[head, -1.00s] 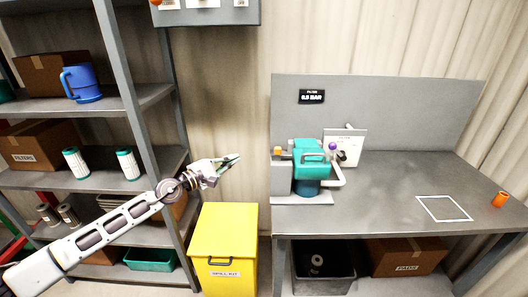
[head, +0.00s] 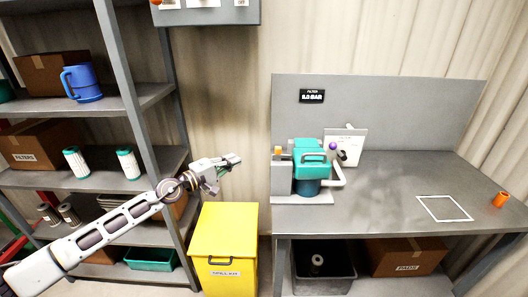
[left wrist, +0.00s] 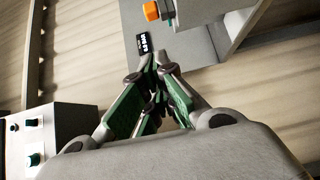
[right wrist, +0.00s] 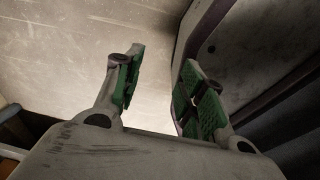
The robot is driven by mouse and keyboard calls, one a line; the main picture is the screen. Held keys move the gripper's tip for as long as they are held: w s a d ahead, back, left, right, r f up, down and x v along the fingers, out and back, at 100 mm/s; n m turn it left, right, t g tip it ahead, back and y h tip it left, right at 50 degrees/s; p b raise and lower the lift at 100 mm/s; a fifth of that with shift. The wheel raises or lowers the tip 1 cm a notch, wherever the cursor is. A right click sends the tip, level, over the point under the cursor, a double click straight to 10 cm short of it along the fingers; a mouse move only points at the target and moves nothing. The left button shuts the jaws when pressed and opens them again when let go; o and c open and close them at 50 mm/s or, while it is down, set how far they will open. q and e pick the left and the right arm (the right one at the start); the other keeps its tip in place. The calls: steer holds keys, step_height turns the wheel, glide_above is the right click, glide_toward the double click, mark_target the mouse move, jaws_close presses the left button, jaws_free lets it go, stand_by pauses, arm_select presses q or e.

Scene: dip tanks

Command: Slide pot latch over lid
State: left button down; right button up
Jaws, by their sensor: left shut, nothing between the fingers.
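The pot (head: 306,187) is a teal body with a teal lid (head: 311,157) and a grey handle, on a grey stand on the bench. An orange block (head: 278,151) sits at its left and a purple knob (head: 333,146) at its right; I cannot tell which part is the latch. The orange block also shows in the left wrist view (left wrist: 151,11). My left gripper (head: 239,158) is shut and empty, in the air left of the pot and apart from it. My right gripper (right wrist: 158,72) is open and empty, and is not in the head view.
A grey bench (head: 390,185) holds the pot, with a white outlined square (head: 444,208) and an orange cylinder (head: 501,199) at right. A yellow bin (head: 224,225) stands below my left gripper. Shelving (head: 150,100) is at left, and a grey box (head: 235,12) hangs above.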

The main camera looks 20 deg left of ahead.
mark_target(282, 154)
arm_select(q)
steer(key=s+d+p+x, duration=0.1)
steer(key=d+p+x, duration=0.1)
steer(key=p+x, duration=0.5)
steer(key=shift+d+x, duration=0.25)
steer(key=shift+x, duration=2.6)
arm_select(e)
steer(key=s+a+r, duration=0.1)
steer(key=a+r, duration=0.2)
steer(key=r, duration=0.4)
steer(key=shift+s+a+r, duration=0.2)
steer(key=shift+a, duration=0.2)
